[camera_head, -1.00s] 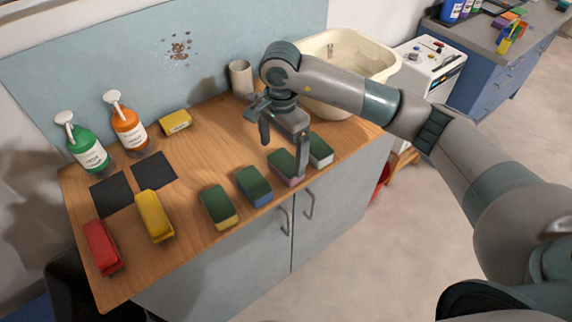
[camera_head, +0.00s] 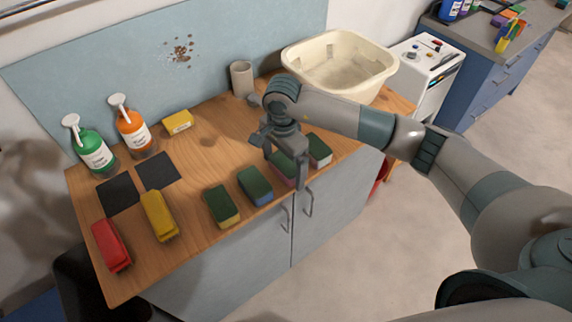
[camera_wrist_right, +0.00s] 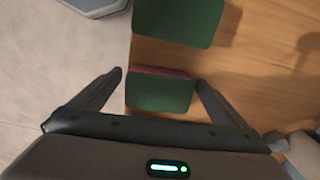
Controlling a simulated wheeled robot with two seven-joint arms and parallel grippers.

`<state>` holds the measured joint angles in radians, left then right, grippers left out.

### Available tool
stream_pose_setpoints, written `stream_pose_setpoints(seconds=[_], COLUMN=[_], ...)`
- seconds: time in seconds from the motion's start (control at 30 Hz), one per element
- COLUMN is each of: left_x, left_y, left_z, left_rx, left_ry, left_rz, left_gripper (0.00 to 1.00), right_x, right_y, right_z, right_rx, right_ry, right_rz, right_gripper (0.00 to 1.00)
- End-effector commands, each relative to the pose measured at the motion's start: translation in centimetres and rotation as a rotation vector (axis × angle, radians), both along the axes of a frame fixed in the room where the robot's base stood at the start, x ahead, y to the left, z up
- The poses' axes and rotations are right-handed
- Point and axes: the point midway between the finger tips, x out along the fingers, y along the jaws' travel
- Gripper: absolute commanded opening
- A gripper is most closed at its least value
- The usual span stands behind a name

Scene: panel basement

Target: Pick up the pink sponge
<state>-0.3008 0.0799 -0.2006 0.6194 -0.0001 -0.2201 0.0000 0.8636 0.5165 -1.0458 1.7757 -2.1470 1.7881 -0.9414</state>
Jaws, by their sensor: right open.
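The pink sponge (camera_head: 285,163) has a dark green top and stands near the front edge of the wooden counter, in a row of similar sponges. In the right wrist view the pink sponge (camera_wrist_right: 160,92) shows its green top and a strip of pink side. My right gripper (camera_head: 284,170) points down over it, with fingers apart, partly hiding it in the head view. In the wrist view my right gripper (camera_wrist_right: 160,79) has one fingertip on each side of the sponge, with a visible gap; whether they touch it is unclear. My left gripper is not in view.
A blue sponge (camera_head: 255,186) and a yellow sponge (camera_head: 222,206) stand to the left, a white sponge (camera_head: 319,151) close on the right. A cream basin (camera_head: 340,88) and a grey cup (camera_head: 242,78) stand behind. Bare wood lies behind the row.

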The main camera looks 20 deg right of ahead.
Motion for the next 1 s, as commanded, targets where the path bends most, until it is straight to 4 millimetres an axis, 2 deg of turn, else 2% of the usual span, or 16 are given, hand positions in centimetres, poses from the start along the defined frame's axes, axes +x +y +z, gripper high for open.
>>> stream_pose_setpoints(seconds=[0.3,0.43,0.5,0.83,1.0], left_x=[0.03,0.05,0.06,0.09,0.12], left_y=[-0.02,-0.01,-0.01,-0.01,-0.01], left_z=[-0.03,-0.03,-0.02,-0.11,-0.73], left_rx=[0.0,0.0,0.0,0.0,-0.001], left_ry=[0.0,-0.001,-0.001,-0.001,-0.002], left_rz=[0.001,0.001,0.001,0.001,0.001], left_gripper=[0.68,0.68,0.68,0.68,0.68], right_x=[0.01,0.01,0.01,0.03,0.12], right_y=[-0.02,-0.03,-0.03,-0.03,-0.04], right_z=[0.03,0.03,0.04,0.11,0.82], right_rx=[0.0,-0.001,-0.001,-0.001,0.0], right_ry=[0.0,0.0,0.0,0.0,-0.002], right_rz=[0.0,0.0,0.0,0.0,0.0], right_gripper=[0.96,0.65,0.53,0.53,0.53])
